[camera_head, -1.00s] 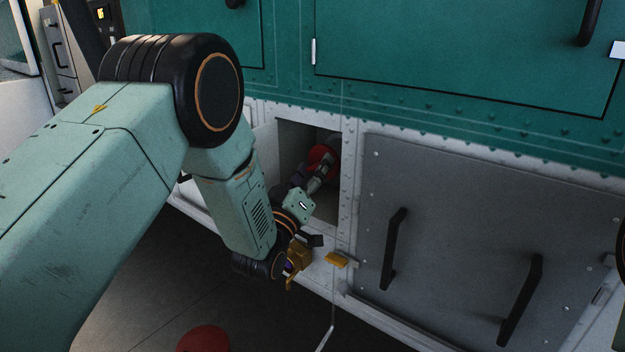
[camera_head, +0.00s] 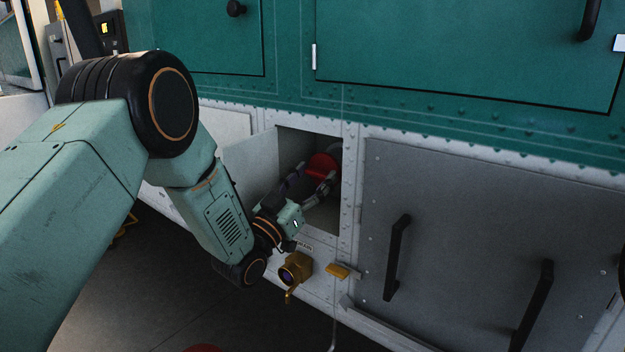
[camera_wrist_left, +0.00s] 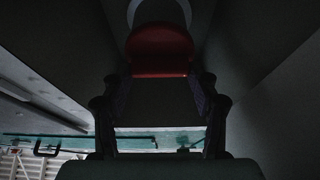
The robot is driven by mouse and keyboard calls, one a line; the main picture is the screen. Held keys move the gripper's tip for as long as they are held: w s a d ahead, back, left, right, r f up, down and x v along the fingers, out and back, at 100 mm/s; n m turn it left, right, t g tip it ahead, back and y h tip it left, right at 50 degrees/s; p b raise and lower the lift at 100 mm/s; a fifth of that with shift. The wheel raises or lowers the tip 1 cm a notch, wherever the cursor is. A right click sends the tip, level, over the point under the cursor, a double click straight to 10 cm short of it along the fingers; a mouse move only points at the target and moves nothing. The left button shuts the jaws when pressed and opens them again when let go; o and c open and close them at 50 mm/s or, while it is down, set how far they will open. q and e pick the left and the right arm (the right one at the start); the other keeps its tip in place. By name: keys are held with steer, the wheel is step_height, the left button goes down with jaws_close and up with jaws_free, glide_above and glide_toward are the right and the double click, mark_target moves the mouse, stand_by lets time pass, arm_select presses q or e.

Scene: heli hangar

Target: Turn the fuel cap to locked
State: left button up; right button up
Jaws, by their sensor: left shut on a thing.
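The red fuel cap (camera_head: 322,163) sits inside an open square recess in the white lower panel. In the left wrist view the cap (camera_wrist_left: 160,50) is at top centre, with a pale curved rim behind it. My left gripper (camera_head: 312,182) reaches into the recess from the lower left. Its two fingers stand at the left and right sides of the cap in the wrist view (camera_wrist_left: 160,80), shut on it. Any lock marks on the cap are too dark and small to read. My right gripper is not seen.
Below are a brass drain fitting (camera_head: 296,268) and a yellow tab (camera_head: 338,271). A grey panel with two black handles (camera_head: 397,256) is to the right. Dark floor lies below.

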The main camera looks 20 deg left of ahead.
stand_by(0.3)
arm_select(q)
steer(key=o, duration=1.1)
steer(key=shift+o, duration=0.2)
